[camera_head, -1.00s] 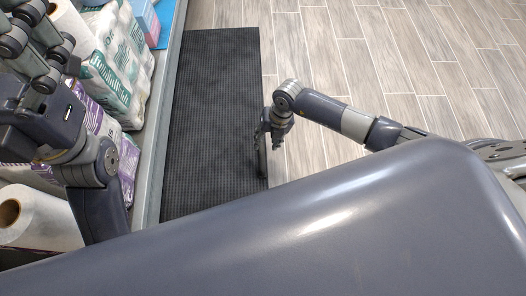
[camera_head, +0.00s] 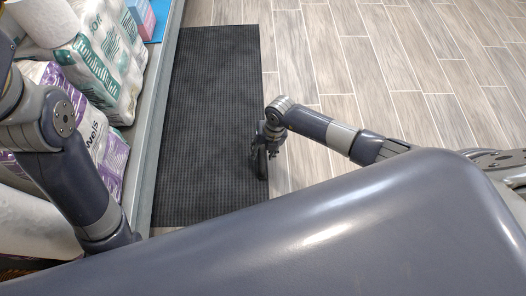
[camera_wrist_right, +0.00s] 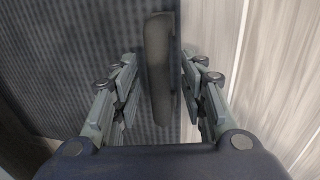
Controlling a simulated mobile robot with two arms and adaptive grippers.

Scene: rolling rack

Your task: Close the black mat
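The black mat (camera_head: 210,110) is a long dark rectangle with a fine grid texture, beside the shelf in the head view. It also fills the left of the right wrist view (camera_wrist_right: 60,60). My right gripper (camera_head: 262,158) is at the mat's right edge. In the right wrist view my right gripper (camera_wrist_right: 160,90) has its fingers apart, one on each side of an upright dark handle-like piece (camera_wrist_right: 158,65) at that edge. A gap shows on both sides of the piece. My left arm is at the left, but its gripper is out of view.
A shelf on the left holds paper rolls and wrapped packs (camera_head: 100,55); its grey edge (camera_head: 152,125) runs along the mat. Light wood-plank floor (camera_head: 400,70) to the right is clear.

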